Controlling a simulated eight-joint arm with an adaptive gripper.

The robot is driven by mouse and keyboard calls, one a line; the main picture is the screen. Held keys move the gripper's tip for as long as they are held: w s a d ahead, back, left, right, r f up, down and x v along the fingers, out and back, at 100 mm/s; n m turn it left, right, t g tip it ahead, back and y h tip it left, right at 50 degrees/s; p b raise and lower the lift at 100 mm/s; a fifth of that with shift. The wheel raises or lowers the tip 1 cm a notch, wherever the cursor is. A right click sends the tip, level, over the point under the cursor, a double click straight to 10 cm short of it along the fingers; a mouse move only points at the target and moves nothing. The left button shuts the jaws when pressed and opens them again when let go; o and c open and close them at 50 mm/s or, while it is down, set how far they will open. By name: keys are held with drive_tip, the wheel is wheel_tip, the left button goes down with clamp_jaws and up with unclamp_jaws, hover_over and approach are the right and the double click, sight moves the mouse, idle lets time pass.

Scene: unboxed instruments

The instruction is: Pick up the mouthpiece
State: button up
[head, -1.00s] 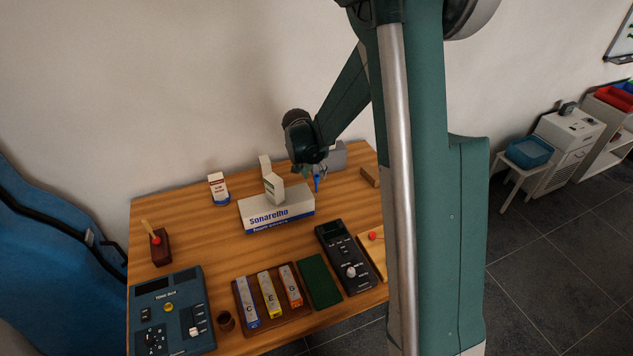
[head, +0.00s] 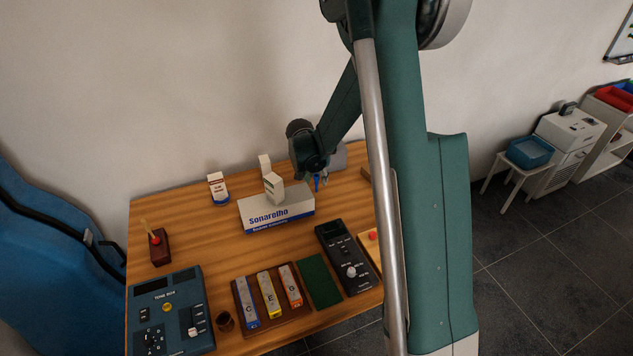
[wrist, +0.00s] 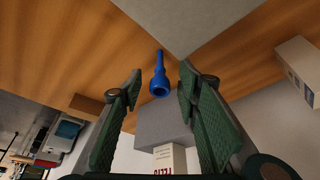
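The mouthpiece is a small blue piece (wrist: 160,84) with a narrow stem and a wider cup end. In the wrist view it lies between and just beyond my gripper's (wrist: 158,85) two green fingers. The fingers are spread, with a gap on each side of it. In the head view the mouthpiece (head: 317,183) is a small blue spot beside my gripper (head: 320,178), near the back of the table and right of the white Sonarelho box (head: 290,209). My fingertips are small and partly hidden in that view.
A grey block (wrist: 160,125) stands close by the mouthpiece. Small white cartons (head: 273,187) stand on and behind the Sonarelho box. A tone box (head: 165,300), coloured bars and a dark meter (head: 340,250) fill the table's front. The table's middle left is bare.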

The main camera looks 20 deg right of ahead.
drive_tip(key=shift+c, duration=0.6)
drive_tip(key=c, duration=0.8)
drive_tip(key=shift+o, duration=0.2)
drive_tip(key=shift+r+p, duration=0.65)
drive_tip(key=shift+r, duration=4.35)
